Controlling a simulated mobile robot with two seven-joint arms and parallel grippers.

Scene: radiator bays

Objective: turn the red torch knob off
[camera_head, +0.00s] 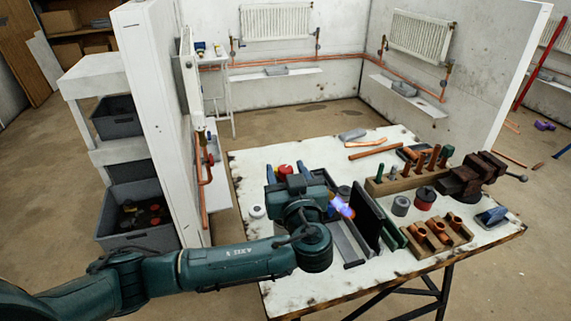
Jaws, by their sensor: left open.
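My left gripper (297,190) is over the left part of the white worktable (250,170), with its arm coming in from the left. It is open. A small red rounded part (285,170) shows just beyond it, with blue pieces on either side. I cannot tell for sure whether this is the torch knob, or whether the gripper touches it. A blue-violet flame (343,207) glows just right of the gripper, so the torch is burning. Most of the torch body is hidden behind my gripper and wrist. My right gripper is not in view.
A dark open toolbox (365,222) stands right of the gripper. Wooden blocks with copper fittings (437,235), a red-and-black can (425,198) and a vise (475,175) are farther right. A white partition (155,110) rises left of the table.

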